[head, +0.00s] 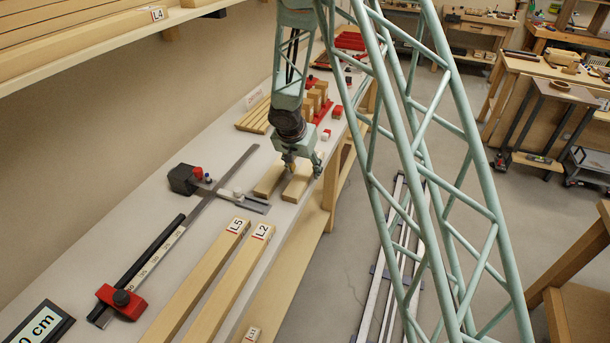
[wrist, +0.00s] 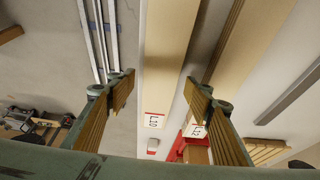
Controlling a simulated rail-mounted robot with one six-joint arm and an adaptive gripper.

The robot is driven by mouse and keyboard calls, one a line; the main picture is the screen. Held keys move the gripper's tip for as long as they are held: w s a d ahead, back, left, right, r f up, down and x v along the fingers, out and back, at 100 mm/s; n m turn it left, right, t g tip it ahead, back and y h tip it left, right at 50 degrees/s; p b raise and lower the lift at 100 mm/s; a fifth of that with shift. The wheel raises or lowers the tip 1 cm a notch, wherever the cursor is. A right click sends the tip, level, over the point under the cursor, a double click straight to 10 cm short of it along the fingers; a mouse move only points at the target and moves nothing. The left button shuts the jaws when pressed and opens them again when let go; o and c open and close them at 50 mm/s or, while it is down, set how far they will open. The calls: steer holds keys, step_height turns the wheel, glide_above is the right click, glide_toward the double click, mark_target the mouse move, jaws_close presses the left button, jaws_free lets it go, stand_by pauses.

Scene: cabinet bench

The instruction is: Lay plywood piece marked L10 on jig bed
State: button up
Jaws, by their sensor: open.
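The plywood piece marked L10 (wrist: 168,62) is a pale board in the wrist view, its label near its lower end. It appears in line between the fingers of my gripper (wrist: 158,88), which is open and empty. In the head view my gripper (head: 302,168) is low over two short pale pieces near the bench's right edge; the right one (head: 296,186) appears to be L10, its label not readable there. I cannot tell how far the fingertips are above it. I cannot identify the jig bed surely; a steel rule with stops (head: 205,208) lies to the left.
A second pale board (wrist: 232,45) lies close beside L10. Long boards L5 (head: 205,270) and L2 (head: 232,280) lie nearer the head camera. A red clamp (head: 121,300) and black block (head: 184,179) sit along the rule. Wooden blocks and red items stand beyond my gripper.

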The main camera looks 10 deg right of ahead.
mark_target(306, 169)
steer(key=shift+w+f, duration=0.1)
steer(key=shift+f, duration=0.15)
steer(key=shift+c, duration=0.7)
steer(key=c, duration=1)
steer(key=shift+r, duration=0.1)
steer(key=shift+r, duration=1.65)
steer(key=shift+d, duration=0.1)
steer(key=s+d+r+b, duration=0.1)
steer(key=s+b, duration=0.6)
steer(key=s, duration=0.9)
steer(key=shift+d+r, duration=0.25)
